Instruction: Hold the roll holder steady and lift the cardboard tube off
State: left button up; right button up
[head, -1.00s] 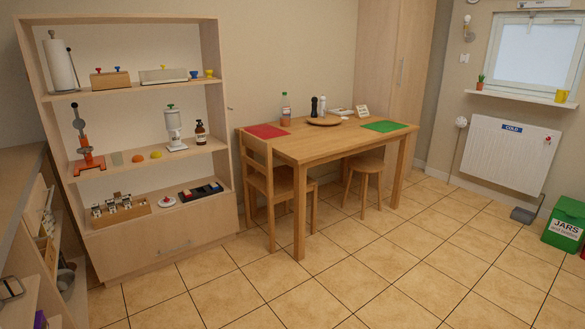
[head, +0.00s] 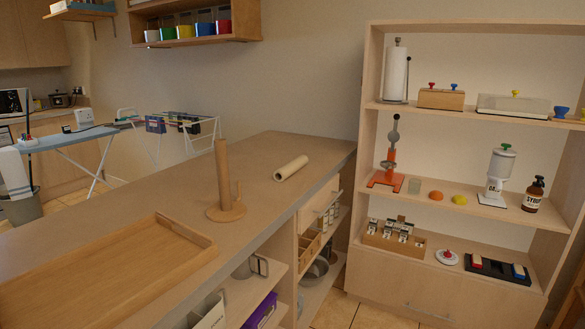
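The roll holder (head: 226,213) stands on the counter, with a round wooden base and a short peg at one side. A brown upright tube (head: 222,172), which looks like the cardboard tube, stands on its base. I cannot tell how much of the holder's post is inside it. A pale cream roll (head: 291,168) lies on its side on the counter, to the right of and behind the holder, apart from it. Neither of my grippers shows in the head view.
A wooden tray (head: 120,270) lies on the counter (head: 262,205) at front left. A shelf unit (head: 375,150) at right holds another upright holder with a white roll (head: 397,75). Open shelves are under the counter. Bare counter surrounds the roll holder.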

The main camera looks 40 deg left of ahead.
aim_at(221, 149)
jog(key=i+u, duration=0.75)
jog(key=u, duration=0.2)
jog(key=i+l+u, duration=0.2)
jog(key=i+u, duration=0.15)
jog(key=u, duration=0.15)
